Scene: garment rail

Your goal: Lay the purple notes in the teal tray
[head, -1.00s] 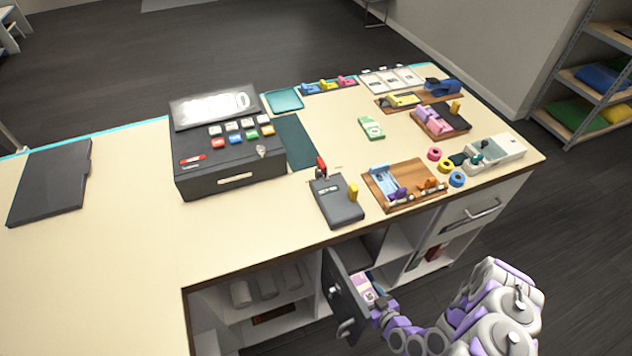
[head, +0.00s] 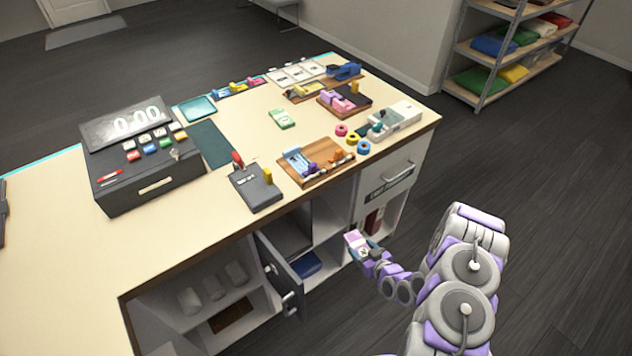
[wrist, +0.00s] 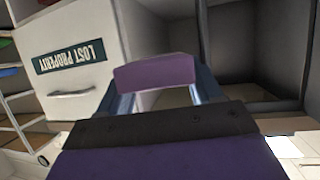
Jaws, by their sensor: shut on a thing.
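My gripper (head: 362,246) is shut on the purple notes (head: 353,238), held in front of the counter's open shelves, below the worktop. In the wrist view the notes (wrist: 155,73) show as a purple block between the two fingers. My gripper is well to the right of the tray, lower and nearer to me.
The cash register (head: 145,165) stands left of the tray. A cabinet door (head: 280,272) hangs open left of my gripper. A wooden tray (head: 316,165) and a dark card device (head: 256,188) stand near the worktop's front edge. A "LOST PROPERTY" drawer (wrist: 75,90) is close by.

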